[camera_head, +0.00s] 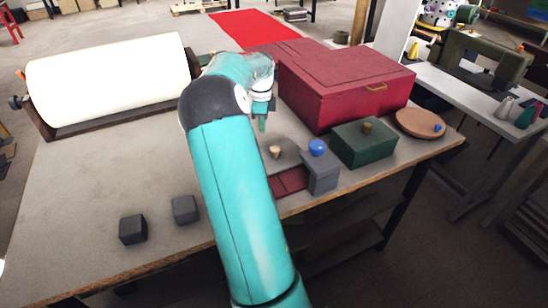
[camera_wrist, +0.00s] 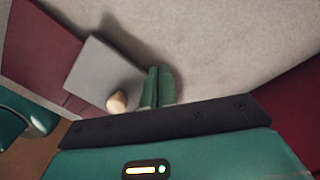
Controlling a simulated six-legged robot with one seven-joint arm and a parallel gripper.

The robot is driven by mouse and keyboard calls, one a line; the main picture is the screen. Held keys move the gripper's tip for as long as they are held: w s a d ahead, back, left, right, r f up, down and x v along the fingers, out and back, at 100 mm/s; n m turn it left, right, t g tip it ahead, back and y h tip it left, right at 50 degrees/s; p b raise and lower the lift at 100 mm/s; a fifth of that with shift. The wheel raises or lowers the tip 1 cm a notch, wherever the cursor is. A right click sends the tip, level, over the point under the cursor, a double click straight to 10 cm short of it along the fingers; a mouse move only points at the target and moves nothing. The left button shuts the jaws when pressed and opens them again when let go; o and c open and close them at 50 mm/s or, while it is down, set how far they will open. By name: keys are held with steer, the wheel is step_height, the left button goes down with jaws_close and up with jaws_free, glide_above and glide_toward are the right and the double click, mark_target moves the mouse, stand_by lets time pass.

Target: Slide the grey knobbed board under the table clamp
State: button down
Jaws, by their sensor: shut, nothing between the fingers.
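The grey knobbed board (camera_head: 287,156) lies flat on the table in the head view, with a small wooden knob (camera_head: 276,151) on top. In the wrist view the board (camera_wrist: 98,72) is a pale grey square, with its wooden knob (camera_wrist: 117,101) near one corner. A grey block with a blue ball knob (camera_head: 322,179) stands at the board's right; it looks like the table clamp. Its underside is hidden. My gripper (camera_head: 262,124) is above the table behind the knob. In the wrist view its green fingers (camera_wrist: 158,87) are together, beside the knob and empty.
Dark red panels (camera_head: 290,181) lie in front of the board. A large red box (camera_head: 345,90) stands behind, a green knobbed box (camera_head: 364,142) and a round wooden board (camera_head: 420,123) at right. A white roll (camera_head: 110,80) and two dark cubes (camera_head: 133,229) are at left.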

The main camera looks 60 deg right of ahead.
steer(key=shift+f, duration=2.05)
steer(key=shift+r, duration=0.6)
stand_by(0.8)
steer(key=shift+s, duration=0.1)
steer(key=shift+s+a, duration=0.3)
steer(key=shift+s, duration=0.1)
steer(key=shift+s, duration=0.1)
steer(key=shift+s+a, duration=0.2)
steer(key=shift+s, duration=0.1)
steer(key=shift+s+a, duration=0.25)
steer(key=shift+s, duration=0.2)
steer(key=shift+s+a, duration=0.1)
